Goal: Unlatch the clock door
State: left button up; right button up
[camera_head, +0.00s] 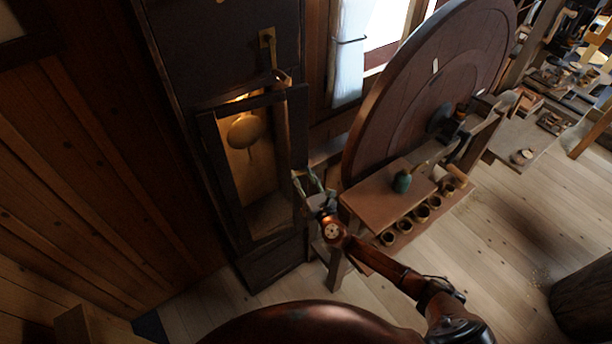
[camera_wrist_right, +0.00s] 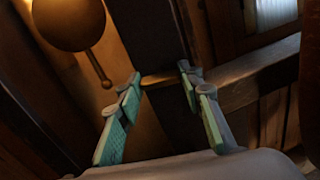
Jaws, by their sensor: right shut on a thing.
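The tall dark clock (camera_head: 215,45) stands against the wall. Its framed door (camera_head: 212,165) shows a round brass pendulum bob (camera_head: 245,131), which also appears in the wrist view (camera_wrist_right: 70,22). My right gripper (camera_head: 308,185) is at the door's right edge. In the wrist view, its green-padded fingers (camera_wrist_right: 162,82) stand on either side of the dark door stile (camera_wrist_right: 160,40). Whether the latch has turned cannot be told. My left gripper is not in view.
Plank wall (camera_head: 80,170) is at left. Bare floor (camera_head: 500,240) lies at right.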

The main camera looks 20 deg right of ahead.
jog(key=shift+m+b, duration=2.65)
jog(key=shift+m, duration=5.95)
jog(key=o, duration=1.2)
jog(key=shift+c, duration=0.2)
